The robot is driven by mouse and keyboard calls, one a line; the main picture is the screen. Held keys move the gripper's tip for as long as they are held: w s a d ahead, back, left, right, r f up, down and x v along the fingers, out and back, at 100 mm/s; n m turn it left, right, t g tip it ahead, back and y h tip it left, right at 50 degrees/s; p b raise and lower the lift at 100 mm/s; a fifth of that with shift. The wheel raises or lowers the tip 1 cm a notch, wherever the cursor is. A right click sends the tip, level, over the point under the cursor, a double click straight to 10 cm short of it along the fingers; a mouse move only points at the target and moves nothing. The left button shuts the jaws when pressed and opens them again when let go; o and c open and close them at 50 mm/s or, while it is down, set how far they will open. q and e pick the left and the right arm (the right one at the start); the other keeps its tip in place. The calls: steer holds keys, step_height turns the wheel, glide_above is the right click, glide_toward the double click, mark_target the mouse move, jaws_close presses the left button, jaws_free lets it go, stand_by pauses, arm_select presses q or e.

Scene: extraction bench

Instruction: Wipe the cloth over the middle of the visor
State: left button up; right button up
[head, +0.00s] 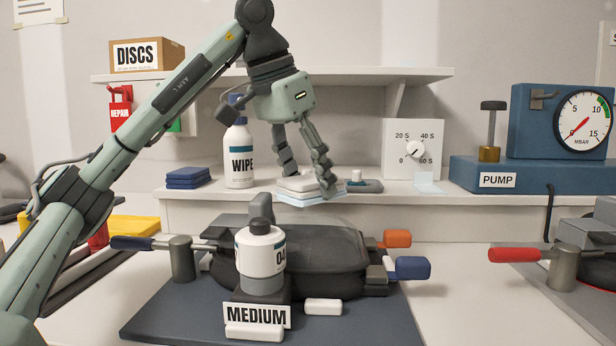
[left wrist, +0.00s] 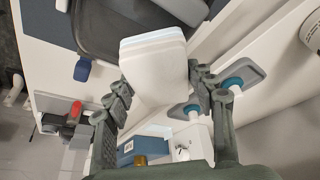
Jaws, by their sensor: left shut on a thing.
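A white pad-like cloth (head: 310,187) with a pale blue underside is held between the fingers of my left gripper (head: 306,172), which is shut on it. In the left wrist view, the cloth (left wrist: 153,62) fills the space between the fingers. The smoky see-through visor (head: 325,247) belongs to a dark mask on the grey mat (head: 375,328). In the head view the cloth appears above and behind the visor, near the shelf edge, apart from the visor. A canister partly hides the mask's left part. My right gripper is not in view.
A white canister (head: 262,247) stands in front of the mask, behind a MEDIUM label (head: 256,315). A WIPE bottle (head: 239,158) and folded blue cloths (head: 188,178) stand on the low shelf. Orange (head: 397,239) and blue (head: 413,268) tabs stick out right. A pump (head: 500,172) stands far right.

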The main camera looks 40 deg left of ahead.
arm_select(q)
steer(key=shift+f+b, duration=0.65)
steer(key=shift+f, duration=0.4)
stand_by(0.4)
